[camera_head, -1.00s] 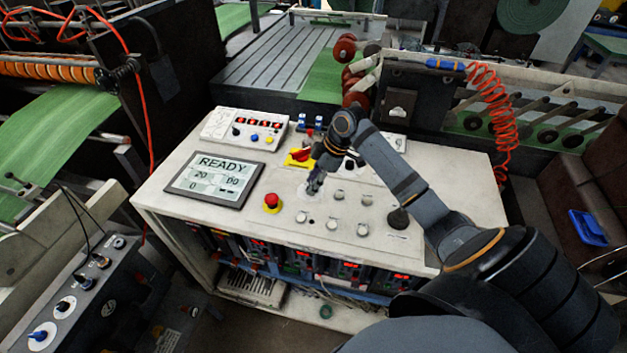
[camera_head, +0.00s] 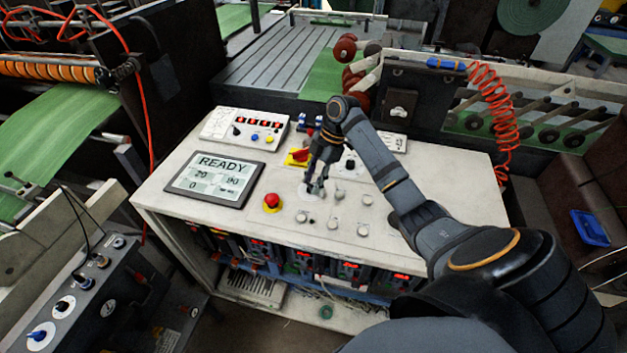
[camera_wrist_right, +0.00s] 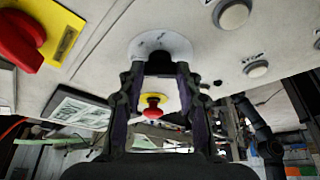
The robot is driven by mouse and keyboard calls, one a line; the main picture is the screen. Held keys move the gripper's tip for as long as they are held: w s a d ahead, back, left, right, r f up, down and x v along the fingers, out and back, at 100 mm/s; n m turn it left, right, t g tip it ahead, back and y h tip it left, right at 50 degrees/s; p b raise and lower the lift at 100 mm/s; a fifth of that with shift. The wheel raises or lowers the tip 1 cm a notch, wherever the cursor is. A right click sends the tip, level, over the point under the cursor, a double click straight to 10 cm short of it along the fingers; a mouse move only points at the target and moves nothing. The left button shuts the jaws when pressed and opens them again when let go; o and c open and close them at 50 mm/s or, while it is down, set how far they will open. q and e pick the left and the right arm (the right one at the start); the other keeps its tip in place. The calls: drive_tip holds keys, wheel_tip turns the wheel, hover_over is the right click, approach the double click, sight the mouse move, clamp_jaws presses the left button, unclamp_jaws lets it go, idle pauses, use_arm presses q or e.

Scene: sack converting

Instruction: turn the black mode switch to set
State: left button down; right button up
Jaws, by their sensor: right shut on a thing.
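The black mode switch (camera_wrist_right: 160,65) sits on a round pale dial plate (camera_wrist_right: 160,46) in the right wrist view. Only a small dark part of it shows between my fingertips, so its pointing direction and the "set" mark cannot be read. My right gripper (camera_head: 315,188) reaches down to the panel, its fingers shut on the switch. It also shows in the right wrist view (camera_wrist_right: 160,72), a finger on each side of the switch. In the head view the gripper hides the switch, and part of the dial plate (camera_head: 311,196) shows beside the fingers. My left gripper is not in view.
A red emergency button (camera_head: 272,201) stands left of the gripper, beside a screen (camera_head: 214,178) reading READY. A red rotary switch on a yellow plate (camera_head: 299,155) is close behind the gripper. Several pale round buttons (camera_head: 334,223) lie in front and right.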

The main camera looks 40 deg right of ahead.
drive_tip(key=shift+r, duration=0.1)
drive_tip(key=o, duration=1.1)
drive_tip(key=shift+o, duration=0.2)
drive_tip(key=v, duration=0.7)
drive_tip(key=shift+r, duration=0.2)
drive_tip(key=shift+d, duration=0.15)
